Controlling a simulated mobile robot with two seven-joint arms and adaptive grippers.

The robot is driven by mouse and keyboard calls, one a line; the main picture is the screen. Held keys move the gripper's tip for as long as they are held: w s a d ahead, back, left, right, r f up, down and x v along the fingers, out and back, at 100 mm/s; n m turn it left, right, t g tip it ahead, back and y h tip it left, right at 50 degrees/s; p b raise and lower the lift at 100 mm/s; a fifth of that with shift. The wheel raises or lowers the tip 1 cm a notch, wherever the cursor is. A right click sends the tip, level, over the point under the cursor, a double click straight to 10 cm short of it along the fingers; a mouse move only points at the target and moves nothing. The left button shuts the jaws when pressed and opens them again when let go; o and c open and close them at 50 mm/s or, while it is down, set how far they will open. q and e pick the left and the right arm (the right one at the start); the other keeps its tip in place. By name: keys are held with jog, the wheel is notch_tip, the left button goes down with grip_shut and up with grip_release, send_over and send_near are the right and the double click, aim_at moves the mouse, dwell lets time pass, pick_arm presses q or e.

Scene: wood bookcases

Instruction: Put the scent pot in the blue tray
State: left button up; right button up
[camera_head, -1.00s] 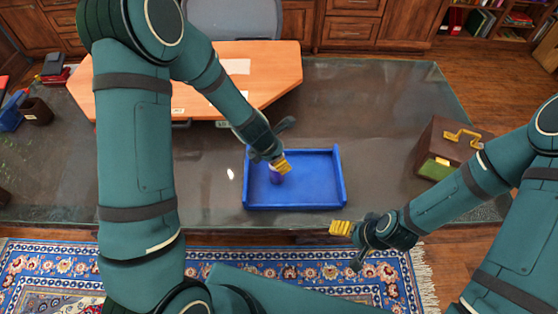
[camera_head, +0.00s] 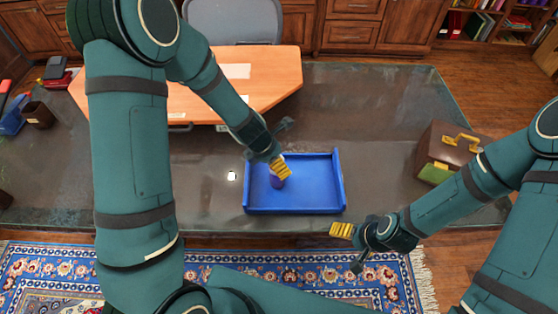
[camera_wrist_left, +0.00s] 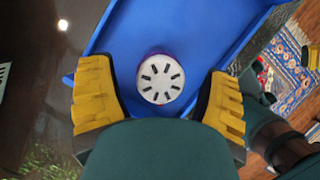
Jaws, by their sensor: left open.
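The blue tray (camera_head: 315,188) lies on the dark table. The scent pot (camera_head: 277,182) is inside the tray near its left end, partly hidden by my left gripper (camera_head: 281,168) in the head view. The left wrist view shows the pot's round white slotted top (camera_wrist_left: 160,80) facing the camera, with the tray floor (camera_wrist_left: 200,35) around it. My left gripper's yellow fingers (camera_wrist_left: 160,100) are spread on either side of the pot, with gaps between. My right gripper (camera_head: 342,230) is in front of the table edge, away from the tray; its finger opening is unclear.
A brown box with a gold handle (camera_head: 450,152) stands at the table's right. A wooden desk board (camera_head: 265,75) is behind the tray. A dark cup (camera_head: 38,113) is at the far left. The table between tray and box is clear.

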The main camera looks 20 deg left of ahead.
pick_arm(q)
jog(key=p+v, duration=0.4)
jog(key=v, duration=0.6)
jog(key=s+d+f+m, duration=0.2)
jog(key=s+f+m, duration=0.1)
jog(key=m, duration=0.5)
jog(key=s+d+f+m, duration=0.2)
jog(key=s+f+m, duration=0.2)
jog(key=m, duration=0.4)
jog(key=s+d+f+m, duration=0.2)
jog(key=s+f+m, duration=0.2)
jog(key=f+m, duration=0.2)
jog(key=shift+d+m+g, duration=0.2)
jog(key=shift+m+g, duration=0.2)
jog(key=shift+m, duration=0.5)
jog(key=shift+s+d+m+h, duration=0.1)
jog(key=shift+d+m+h, duration=0.2)
jog(key=shift+m, duration=0.1)
jog(key=shift+a, duration=0.1)
